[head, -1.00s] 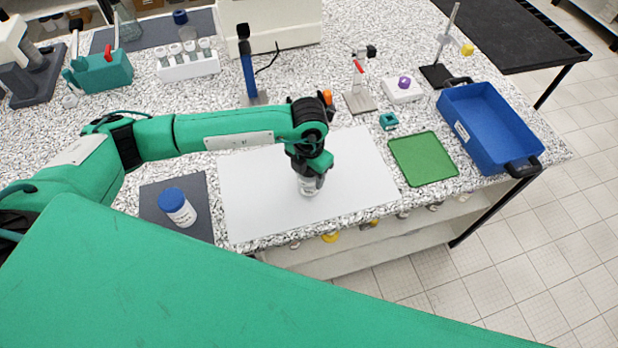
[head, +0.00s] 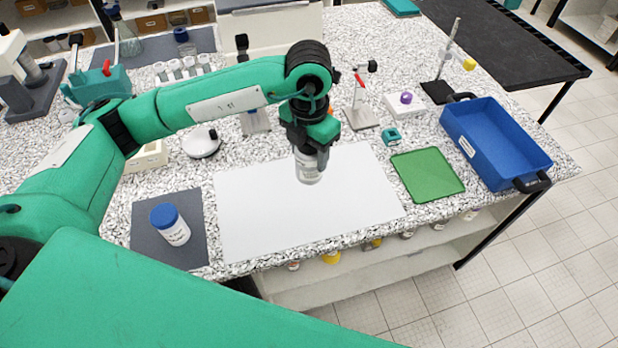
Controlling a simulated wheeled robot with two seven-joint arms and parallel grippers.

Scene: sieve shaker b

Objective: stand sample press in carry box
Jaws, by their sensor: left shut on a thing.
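My left gripper (head: 311,148) is shut on a pale cylinder (head: 308,170) with a label. Its top is hidden in the jaws, and it hangs roughly upright, seemingly above the white mat (head: 260,215). The blue carry box (head: 467,148), open on top with black handles, stands at the right end of the bench, well to the right of my left gripper. I cannot tell for sure which thing is the sample press; a small upright stand with a red lever (head: 360,100) is behind the mat. My right gripper is not in view.
A green tray (head: 428,175) lies between the mat and the carry box. A teal block (head: 391,136), a white device with a purple knob (head: 406,99) and a rod stand (head: 440,85) are behind it. A blue-lidded jar (head: 171,225) stands on the dark mat (head: 150,245).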

